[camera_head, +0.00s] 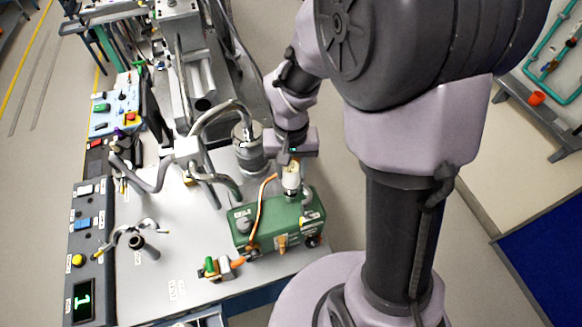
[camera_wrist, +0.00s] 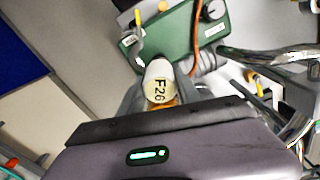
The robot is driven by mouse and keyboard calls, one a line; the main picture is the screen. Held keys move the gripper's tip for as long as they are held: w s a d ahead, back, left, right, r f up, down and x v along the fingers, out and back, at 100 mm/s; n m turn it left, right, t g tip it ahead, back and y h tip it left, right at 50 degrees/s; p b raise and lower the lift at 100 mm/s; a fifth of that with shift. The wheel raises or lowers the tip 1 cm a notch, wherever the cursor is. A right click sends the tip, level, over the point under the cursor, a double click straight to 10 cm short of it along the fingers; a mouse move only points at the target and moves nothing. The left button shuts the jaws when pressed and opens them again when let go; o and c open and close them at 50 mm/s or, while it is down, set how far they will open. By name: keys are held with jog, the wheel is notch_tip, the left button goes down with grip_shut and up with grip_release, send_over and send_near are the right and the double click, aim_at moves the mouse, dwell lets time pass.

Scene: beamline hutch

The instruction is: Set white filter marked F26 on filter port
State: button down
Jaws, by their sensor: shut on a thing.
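The white filter marked F26 (camera_wrist: 158,82) is a small white cylinder, its label facing the wrist camera. In the head view the white filter (camera_head: 291,178) stands about upright at the top of the green pump box, below my gripper (camera_head: 291,164). My gripper (camera_wrist: 155,98) is shut on the filter. The green box (camera_head: 262,222) sits on the bench; it also shows in the wrist view (camera_wrist: 182,36). The filter port is not clearly visible, and I cannot tell whether the filter touches it.
An orange hose (camera_head: 258,207) runs along the box. A metal canister (camera_head: 249,150) and curved pipes (camera_head: 213,115) stand close on the left. A dark control strip (camera_head: 87,243) lies on the bench's left side.

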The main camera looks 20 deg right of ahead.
jog(key=shift+f, duration=0.2)
jog(key=c, duration=0.8)
grip_release()
jog(key=shift+o, duration=0.2)
